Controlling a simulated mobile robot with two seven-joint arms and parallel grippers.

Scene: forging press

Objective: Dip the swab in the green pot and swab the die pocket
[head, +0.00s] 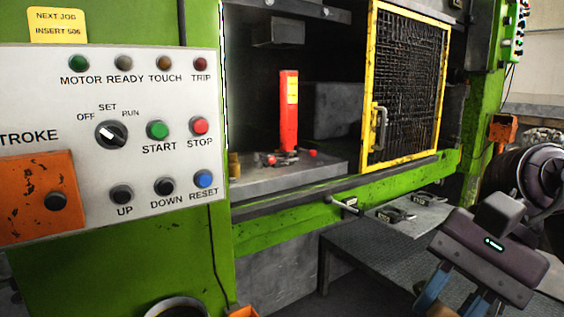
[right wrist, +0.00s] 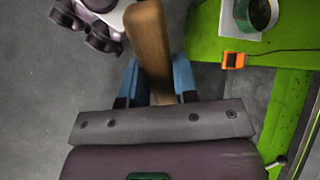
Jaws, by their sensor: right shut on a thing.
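My right gripper (head: 456,298) is at the lower right of the head view, in front of the press and pointing down. In the right wrist view its blue fingers (right wrist: 156,82) are shut on a brown wooden handle (right wrist: 150,40), apparently the swab's. The swab's tip is not seen. A round pot with a green and white inside (right wrist: 250,13) stands on a green surface at the upper right of the wrist view, apart from the gripper. Its rim also shows at the bottom of the head view (head: 178,306). I cannot make out the die pocket in the press opening.
The green press carries a control panel (head: 105,140) at left. A yellow-framed mesh guard (head: 405,85) covers the right part of its opening. A red post (head: 288,110) stands on the grey bed (head: 265,182). A small orange box (right wrist: 232,60) sits near the pot.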

